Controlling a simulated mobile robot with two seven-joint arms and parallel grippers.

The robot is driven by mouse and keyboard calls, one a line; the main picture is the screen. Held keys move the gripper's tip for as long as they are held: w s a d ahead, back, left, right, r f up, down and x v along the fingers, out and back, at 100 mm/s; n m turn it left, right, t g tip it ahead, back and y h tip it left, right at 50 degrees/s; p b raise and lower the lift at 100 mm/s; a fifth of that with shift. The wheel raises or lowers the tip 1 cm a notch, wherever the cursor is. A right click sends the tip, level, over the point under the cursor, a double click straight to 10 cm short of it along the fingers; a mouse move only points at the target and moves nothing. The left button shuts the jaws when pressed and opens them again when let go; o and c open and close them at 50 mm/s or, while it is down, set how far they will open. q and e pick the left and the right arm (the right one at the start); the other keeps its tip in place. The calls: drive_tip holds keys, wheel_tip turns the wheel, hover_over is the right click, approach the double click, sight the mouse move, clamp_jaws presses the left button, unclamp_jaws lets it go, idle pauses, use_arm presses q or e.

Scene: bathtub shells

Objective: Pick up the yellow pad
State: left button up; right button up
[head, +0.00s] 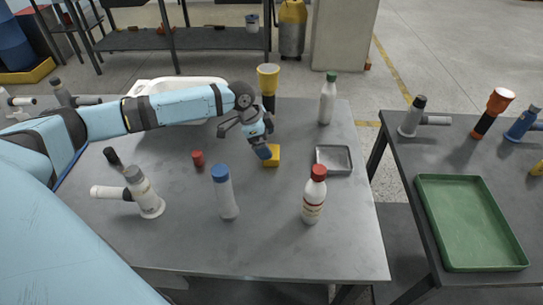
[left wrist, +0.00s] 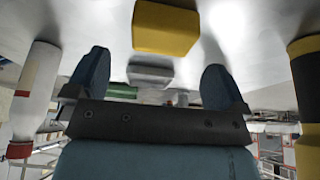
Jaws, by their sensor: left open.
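The yellow pad (head: 272,160) is a small yellow block on the grey table, near its middle. It also shows at the top of the left wrist view (left wrist: 166,28). My left gripper (head: 263,150) reaches down at the pad's left side in the head view, its fingers close to the pad and partly overlapping it. In the left wrist view the two blue fingers (left wrist: 155,80) are spread wide with nothing between them, and the pad appears beyond the tips. I cannot tell whether a finger touches it. My right gripper is not seen.
A small grey tray (head: 347,159) lies right of the pad, and a red-capped bottle (head: 314,197) and a blue-capped bottle (head: 226,195) stand in front. A yellow-black flashlight (head: 268,79) stands behind the gripper. A small red object (head: 198,158) is left.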

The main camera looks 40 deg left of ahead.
use_arm(q)
drive_tip(key=shift+a+x, duration=0.1)
drive_tip(key=shift+x, duration=1.3)
drive_tip(key=shift+a+x, duration=0.15)
drive_tip(key=shift+x, duration=1.25)
drive_tip(key=c, duration=0.9)
wheel_tip(320, 180, up, 20)
drive_tip(key=shift+p, duration=0.65)
drive_tip(key=shift+o, duration=1.2)
drive_tip(key=shift+c, duration=0.9)
